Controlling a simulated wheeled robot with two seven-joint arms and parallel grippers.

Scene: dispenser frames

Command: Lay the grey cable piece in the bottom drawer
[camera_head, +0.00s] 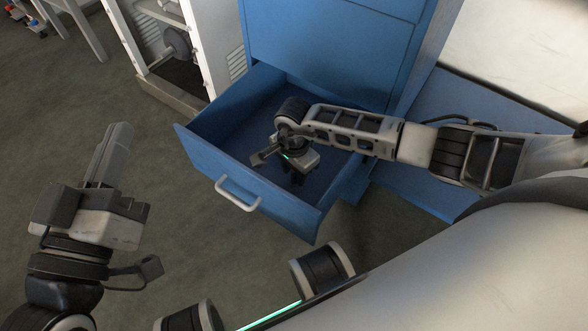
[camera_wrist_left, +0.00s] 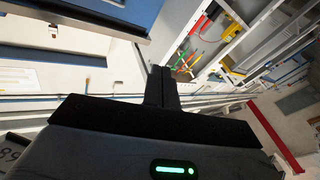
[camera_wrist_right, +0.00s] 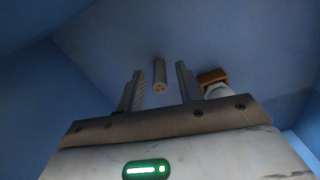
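The grey cable piece (camera_wrist_right: 160,76) shows in the right wrist view as a short grey cylinder with copper-coloured spots on its near end. It is inside the blue bottom drawer (camera_head: 206,158), which is pulled open. My right gripper (camera_head: 293,177) reaches down into the drawer. Its fingers (camera_wrist_right: 160,88) are open, with the cable piece between or just beyond the tips and a visible gap on each side. In the head view the cable piece is hidden by my right gripper. My left gripper (camera_head: 110,150) is shut and empty, outside the drawer, at the left.
A brown and white object (camera_wrist_right: 213,82) lies in the drawer beside the right finger. The drawer has a pale handle (camera_head: 238,194) on its front. The blue cabinet (camera_head: 330,45) rises behind. A white rack (camera_head: 165,45) stands at the back left. Floor left of the drawer is clear.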

